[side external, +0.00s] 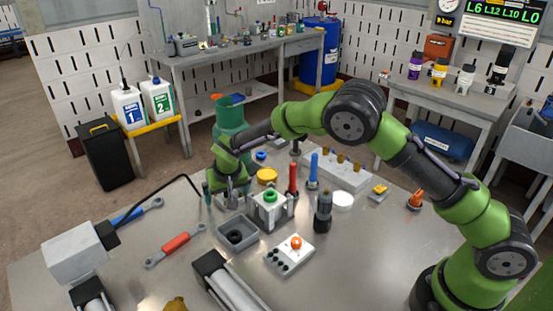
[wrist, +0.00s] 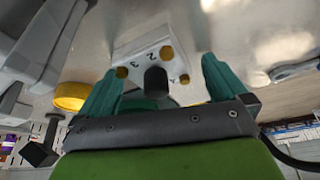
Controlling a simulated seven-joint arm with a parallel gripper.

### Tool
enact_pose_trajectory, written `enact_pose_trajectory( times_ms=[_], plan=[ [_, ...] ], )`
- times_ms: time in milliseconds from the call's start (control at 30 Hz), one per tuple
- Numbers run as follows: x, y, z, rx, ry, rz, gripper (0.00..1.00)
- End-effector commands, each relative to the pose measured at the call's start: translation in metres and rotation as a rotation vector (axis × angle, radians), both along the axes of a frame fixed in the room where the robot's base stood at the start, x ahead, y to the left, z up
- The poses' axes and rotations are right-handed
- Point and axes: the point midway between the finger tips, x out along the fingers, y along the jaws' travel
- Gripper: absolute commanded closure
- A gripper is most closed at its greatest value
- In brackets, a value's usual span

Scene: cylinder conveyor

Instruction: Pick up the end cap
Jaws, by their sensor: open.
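I cannot tell for sure which piece is the end cap. A yellow round cap-like piece (side external: 267,175) lies on the metal table, right of my gripper (side external: 228,190). A yellow round piece also shows at the left of the wrist view (wrist: 71,96), outside the fingers. A flat white disc (side external: 342,199) lies farther right. My gripper points down over the table behind the grey square tray (side external: 237,233). In the wrist view its two teal fingers (wrist: 160,66) are apart. A dark blunt piece (wrist: 156,82) shows between them; I see no grip on it.
A grey block with a green ring (side external: 270,197) stands beside the tray. A red post (side external: 292,178), a blue post (side external: 313,170) and a dark cylinder (side external: 323,212) stand close by. A button box (side external: 293,254) is in front. The table's right front is clear.

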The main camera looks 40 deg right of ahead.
Motion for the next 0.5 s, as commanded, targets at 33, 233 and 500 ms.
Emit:
enact_pose_trajectory(
  times_ms=[33,233,500],
  plan=[
    [0.0003,0.0001,-0.0002,0.001,0.0,0.0,0.0],
    [0.0001,0.0002,0.0004,0.001,0.0,0.0,0.09],
    [0.0,0.0003,0.0005,0.001,0.0,0.0,0.51]
  ],
)
